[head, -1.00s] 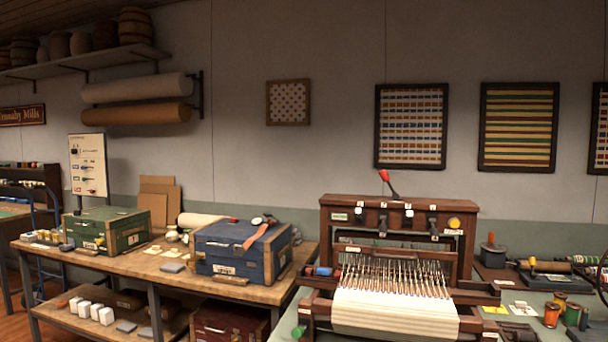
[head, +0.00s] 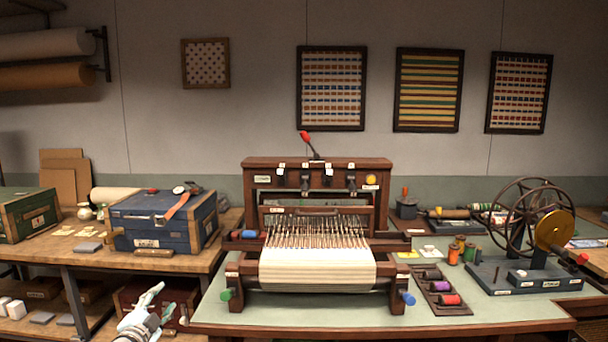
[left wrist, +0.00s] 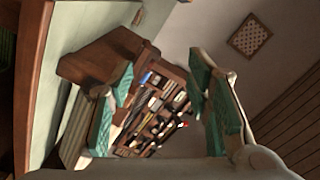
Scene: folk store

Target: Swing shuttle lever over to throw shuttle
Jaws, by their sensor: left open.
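The table loom (head: 318,163) has a dark wood frame and stands on the green-topped bench in the middle of the head view. The shuttle lever (head: 306,139), with a red knob on a dark stem, rises from the loom's top beam and leans left. The shuttle cannot be made out. My left gripper (head: 162,300) is open and empty at the lower left, in front of the benches and well below and left of the lever. Its teal finger pads show apart in the left wrist view (left wrist: 160,88). My right gripper is not in view.
A blue chest (head: 160,222) stands on the wooden bench left of the loom. A spool tray (head: 455,311) and a spoked wheel (head: 533,222) stand to its right. The air above the loom is clear.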

